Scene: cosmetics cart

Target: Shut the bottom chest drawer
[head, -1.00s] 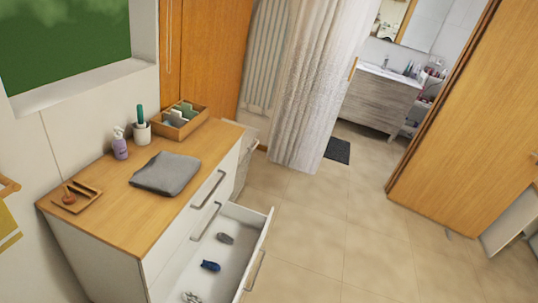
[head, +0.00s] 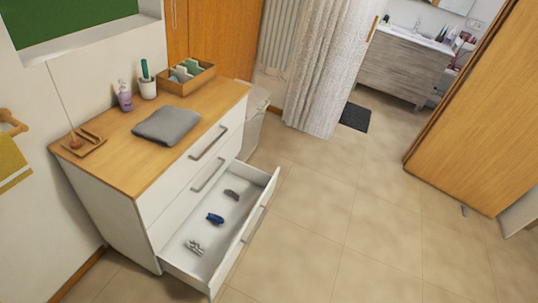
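The white chest (head: 103,207) with a wooden top stands at the left. Its bottom drawer (head: 247,229) is pulled well out to the right, and its bar handle is on the front panel. Three small items lie inside the drawer: a dark grey one (head: 232,194), a blue one (head: 215,218) and a grey patterned one (head: 194,247). The two drawers above, with handles (head: 208,143) and (head: 210,175), look shut. My gripper is not in view.
A folded grey towel (head: 167,125), a purple bottle (head: 125,97) and a wooden box (head: 186,79) sit on the chest top. A pale bin (head: 252,122) stands behind the chest. Tiled floor (head: 330,215) is free in front. A wooden door (head: 480,110) stands right.

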